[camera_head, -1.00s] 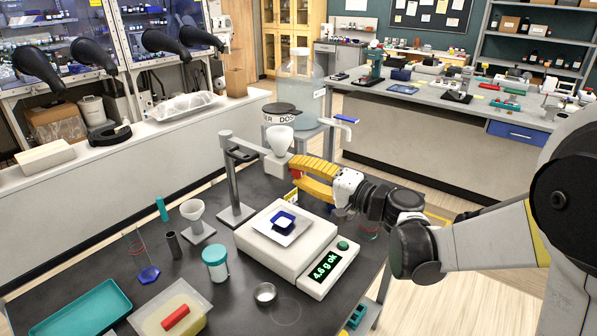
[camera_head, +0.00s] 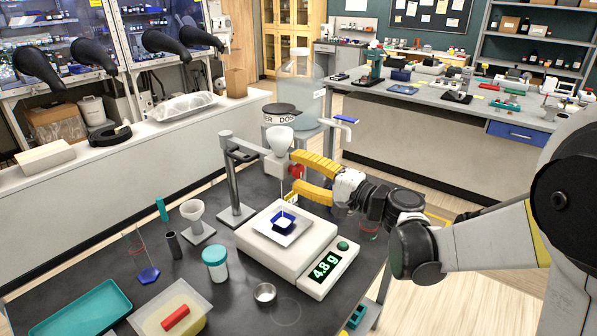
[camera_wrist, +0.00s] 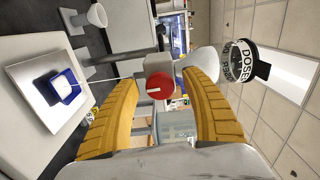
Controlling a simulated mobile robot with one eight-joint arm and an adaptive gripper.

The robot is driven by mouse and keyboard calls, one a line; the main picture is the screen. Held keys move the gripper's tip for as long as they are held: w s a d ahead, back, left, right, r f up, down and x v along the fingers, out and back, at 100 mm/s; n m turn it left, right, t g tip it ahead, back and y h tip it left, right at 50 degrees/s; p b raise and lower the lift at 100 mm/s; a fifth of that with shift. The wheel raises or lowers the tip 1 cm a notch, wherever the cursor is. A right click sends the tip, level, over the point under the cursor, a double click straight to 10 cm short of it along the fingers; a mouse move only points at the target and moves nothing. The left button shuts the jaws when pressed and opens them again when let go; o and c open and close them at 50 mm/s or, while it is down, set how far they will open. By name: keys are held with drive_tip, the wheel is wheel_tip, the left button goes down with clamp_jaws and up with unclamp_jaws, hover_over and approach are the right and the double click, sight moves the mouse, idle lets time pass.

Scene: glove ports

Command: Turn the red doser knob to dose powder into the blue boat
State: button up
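The red doser knob (camera_wrist: 159,85) faces the wrist camera, its white mark lying about level in that view. It also shows in the head view (camera_head: 297,171). My gripper (camera_head: 299,174) has its yellow fingers spread on either side of the knob, with gaps between. The white doser (camera_head: 279,140) hangs on a stand over the blue boat (camera_head: 283,222). A thin white stream runs from the doser down to the boat, which holds white powder. The boat sits on the square pan (camera_head: 265,232) of the balance. The balance display (camera_head: 325,268) reads 4.8 g.
A white funnel on a stand (camera_head: 195,220), a lidded jar (camera_head: 215,264), a small metal dish (camera_head: 265,293) and a teal tray (camera_head: 83,311) stand left and in front of the balance.

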drive_tip(key=v, duration=1.2)
drive_tip(key=s+a+f+n+g+h, duration=0.2)
drive_tip(key=s+f+n+g+h, duration=0.1)
drive_tip(key=s+f+h, duration=0.5)
drive_tip(key=s+d+f+n+h, duration=0.1)
drive_tip(key=s+d+n+h, duration=0.3)
drive_tip(key=s+d, duration=0.6)
drive_tip(key=shift+s+d+f+g+h, duration=0.4)
drive_tip(key=shift+s+h, duration=0.55)
drive_tip(key=shift+h, duration=0.15)
